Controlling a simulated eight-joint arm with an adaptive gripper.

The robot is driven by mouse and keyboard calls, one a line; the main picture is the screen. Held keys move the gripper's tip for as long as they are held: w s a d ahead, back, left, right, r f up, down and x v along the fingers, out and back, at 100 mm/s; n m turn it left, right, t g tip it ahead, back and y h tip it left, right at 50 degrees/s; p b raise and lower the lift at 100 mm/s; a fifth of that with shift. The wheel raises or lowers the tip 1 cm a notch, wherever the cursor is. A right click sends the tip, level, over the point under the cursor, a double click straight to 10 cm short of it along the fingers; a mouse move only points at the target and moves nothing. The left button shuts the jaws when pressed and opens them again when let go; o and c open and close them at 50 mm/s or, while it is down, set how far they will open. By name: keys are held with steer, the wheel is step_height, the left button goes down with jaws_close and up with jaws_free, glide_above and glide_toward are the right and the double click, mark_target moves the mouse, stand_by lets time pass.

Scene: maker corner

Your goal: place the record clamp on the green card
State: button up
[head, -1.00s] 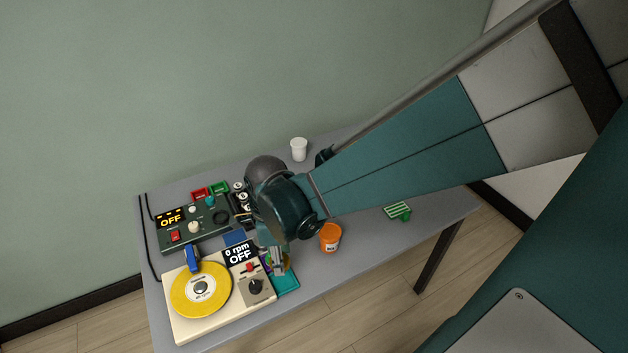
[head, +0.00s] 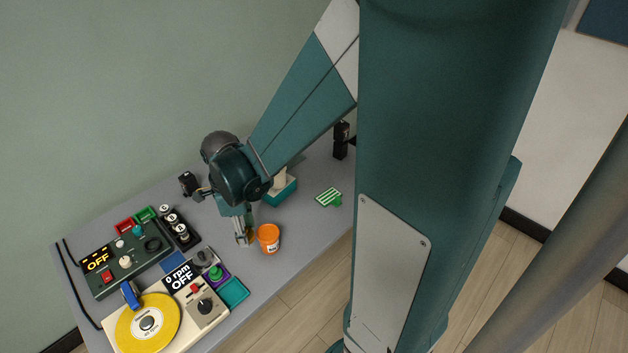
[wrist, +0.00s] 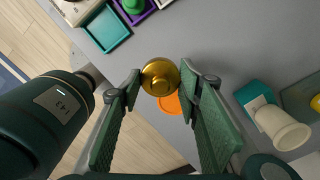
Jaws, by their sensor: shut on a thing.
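My gripper (head: 244,240) is above the table, just left of the orange jar in the head view. In the wrist view its two fingers hold a round, shiny gold piece (wrist: 159,77), which I take as the record clamp. It is hard to make out in the head view. A flat green-and-white striped piece (head: 327,196) lies on the table to the right of my gripper, with a small green part at its edge. A small green piece (head: 146,214) is beside a red one at the back left. I cannot tell for sure which is the green card.
The turntable with a yellow record (head: 148,322) stands at the front left, beside a teal tray (head: 233,291) and a purple tray with a green knob (head: 216,276). The orange jar (head: 268,239) is close to my gripper. A teal box (head: 279,194) holds a cream object.

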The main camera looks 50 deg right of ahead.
steer(key=w+d+m+p, duration=0.1)
steer(key=w+d+m, duration=0.15)
steer(key=d, duration=1.45)
steer(key=m+p, duration=0.1)
steer(key=m, duration=0.3)
glide_above(326, 202)
steer(key=shift+a+f, duration=0.1)
steer(key=shift+f, duration=0.1)
steer(key=shift+f+b, duration=0.4)
steer(key=shift+f, duration=2.75)
steer(key=shift+f+b, duration=0.4)
steer(key=shift+f, duration=1.45)
steer(key=shift+f, duration=0.2)
